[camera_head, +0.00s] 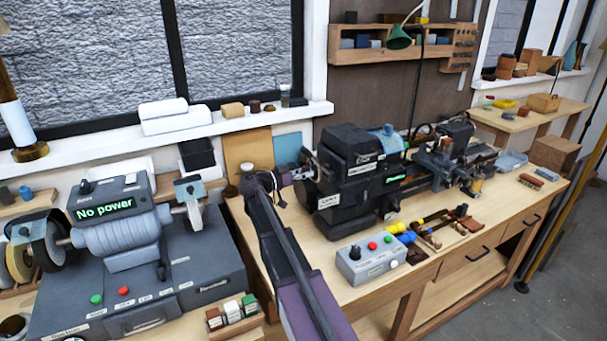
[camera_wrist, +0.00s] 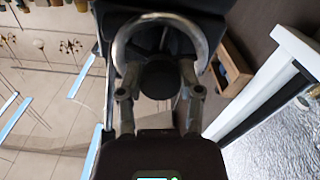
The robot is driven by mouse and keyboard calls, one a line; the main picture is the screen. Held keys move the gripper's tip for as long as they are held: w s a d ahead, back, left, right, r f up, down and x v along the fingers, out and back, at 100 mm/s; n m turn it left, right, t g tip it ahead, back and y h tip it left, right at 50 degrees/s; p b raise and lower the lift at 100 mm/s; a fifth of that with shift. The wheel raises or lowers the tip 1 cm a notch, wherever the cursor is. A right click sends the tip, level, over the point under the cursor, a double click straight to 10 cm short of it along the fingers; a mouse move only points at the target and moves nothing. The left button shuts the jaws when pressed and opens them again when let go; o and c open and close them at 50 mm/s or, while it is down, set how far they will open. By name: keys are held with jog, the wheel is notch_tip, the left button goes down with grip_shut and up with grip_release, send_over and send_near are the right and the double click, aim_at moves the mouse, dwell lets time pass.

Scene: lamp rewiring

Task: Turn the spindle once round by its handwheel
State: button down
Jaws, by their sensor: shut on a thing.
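The lathe's black headstock (camera_head: 347,170) stands on the wooden bench. The spindle handwheel is at its left end, mostly hidden behind my gripper in the head view. In the wrist view its bright metal rim (camera_wrist: 117,40) arches around a dark round hub (camera_wrist: 158,78). My gripper (camera_head: 298,173) is at that left end, coming from the front. In the wrist view the fingers of my gripper (camera_wrist: 158,90) lie on either side of the hub, shut on the handwheel. The exact contact at the fingertips is hard to see. The spindle itself is hidden.
A control box (camera_head: 370,260) with a dial and buttons sits in front of the lathe. A grinder (camera_head: 118,235) with a "No power" display stands on the left. The window sill (camera_head: 290,113) and small boards are behind my gripper. Blue and yellow pieces lie near the control box.

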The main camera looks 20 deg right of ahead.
jog(key=shift+w+d+m, duration=0.1)
jog(key=shift+m, duration=4.3)
jog(key=shift+w+m, duration=0.1)
jog(key=shift+m, duration=2)
jog(key=shift+r+m, duration=0.15)
jog(key=shift+m, duration=2.15)
jog(key=shift+c, duration=1.3)
grip_release()
